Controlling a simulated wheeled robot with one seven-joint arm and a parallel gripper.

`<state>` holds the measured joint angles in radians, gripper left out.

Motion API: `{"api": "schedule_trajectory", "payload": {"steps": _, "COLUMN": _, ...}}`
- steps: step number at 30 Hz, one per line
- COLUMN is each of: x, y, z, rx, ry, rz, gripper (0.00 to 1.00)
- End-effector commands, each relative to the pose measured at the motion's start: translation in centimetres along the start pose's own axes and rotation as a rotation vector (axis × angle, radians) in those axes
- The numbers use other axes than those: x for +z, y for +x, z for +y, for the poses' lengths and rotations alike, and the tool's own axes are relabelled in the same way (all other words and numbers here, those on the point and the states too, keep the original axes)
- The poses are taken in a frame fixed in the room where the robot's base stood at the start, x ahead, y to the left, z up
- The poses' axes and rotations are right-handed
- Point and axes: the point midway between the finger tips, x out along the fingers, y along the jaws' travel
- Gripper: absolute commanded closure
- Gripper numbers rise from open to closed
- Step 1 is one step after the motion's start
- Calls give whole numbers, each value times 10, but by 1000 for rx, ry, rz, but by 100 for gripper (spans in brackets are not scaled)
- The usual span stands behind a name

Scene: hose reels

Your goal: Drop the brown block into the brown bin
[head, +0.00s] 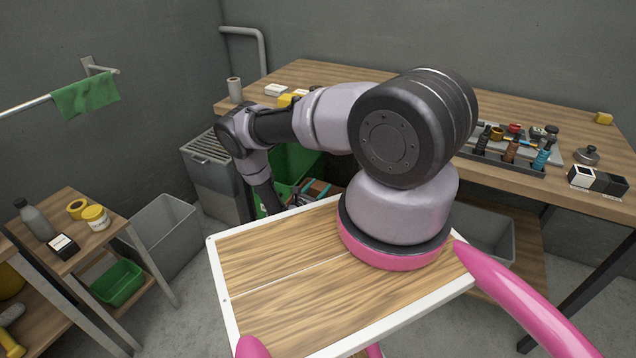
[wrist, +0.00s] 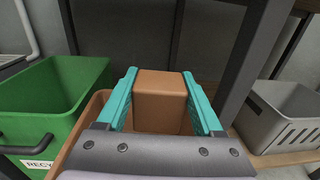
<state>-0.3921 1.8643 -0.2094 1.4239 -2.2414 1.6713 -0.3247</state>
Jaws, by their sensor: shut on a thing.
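The brown block (wrist: 159,105) sits between the teal fingers of my gripper (wrist: 159,76) in the wrist view. The fingers press on its left and right sides, so my gripper is shut on it. The brown bin (wrist: 82,130) shows only as a strip of rim and wall at the lower left of the wrist view, close beside the left finger. My gripper covers the rest of it, so I cannot tell whether the block is over its opening. In the head view my arm reaches down past the workbench's left end, and the gripper is small and partly hidden.
A green recycling bin (wrist: 62,85) stands left of the brown bin. A grey basket (wrist: 285,115) is at the right. A dark table leg (wrist: 250,65) rises close to the right finger. In the head view a grey bin (head: 212,165) stands near the workbench (head: 300,75).

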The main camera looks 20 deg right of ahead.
Motion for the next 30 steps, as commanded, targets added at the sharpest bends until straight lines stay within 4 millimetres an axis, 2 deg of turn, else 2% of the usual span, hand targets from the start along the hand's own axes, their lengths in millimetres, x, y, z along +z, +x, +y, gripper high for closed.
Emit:
{"api": "schedule_trajectory", "payload": {"steps": 3, "x": -15, "y": 0, "z": 0, "rx": -1, "ry": 2, "rz": 1, "gripper": 93}}
{"api": "schedule_trajectory", "payload": {"steps": 7, "x": -26, "y": 0, "z": 0, "rx": 0, "ry": 1, "rz": 1, "gripper": 93}}
{"api": "schedule_trajectory", "payload": {"steps": 19, "x": -32, "y": 0, "z": 0, "rx": 0, "ry": 1, "rz": 0, "gripper": 93}}
{"api": "schedule_trajectory", "payload": {"steps": 20, "x": -32, "y": 0, "z": 0, "rx": 0, "ry": 1, "rz": 0, "gripper": 28}}
{"api": "schedule_trajectory", "payload": {"steps": 22, "x": -32, "y": 0, "z": 0, "rx": 0, "ry": 1, "rz": 0, "gripper": 1}}
{"api": "schedule_trajectory", "payload": {"steps": 30, "x": -32, "y": -2, "z": 0, "rx": 1, "ry": 0, "rz": 1, "gripper": 0}}
